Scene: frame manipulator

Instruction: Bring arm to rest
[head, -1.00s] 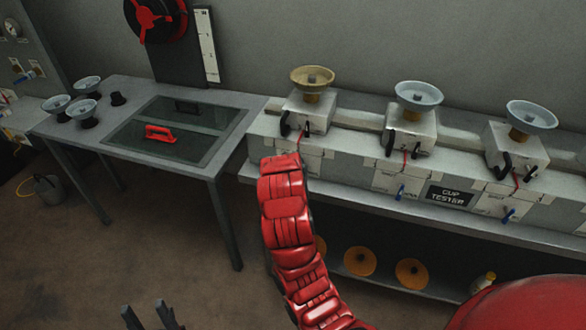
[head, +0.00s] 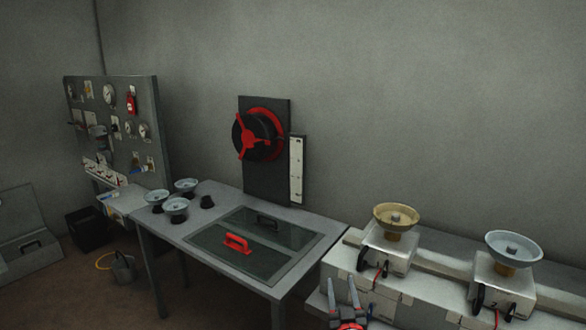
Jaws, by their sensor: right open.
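My right gripper (head: 343,294) shows at the bottom edge, right of centre, with its two dark fingers pointing up and apart. It is open and nothing shows between the fingers. It appears in front of the cup tester bench (head: 420,297), near the tester with the yellow cup (head: 396,216); I cannot tell whether it touches anything. The red arm behind it is mostly out of view. My left gripper is not in view.
A second tester (head: 505,285) is at right. A tool board (head: 115,130) is at left.

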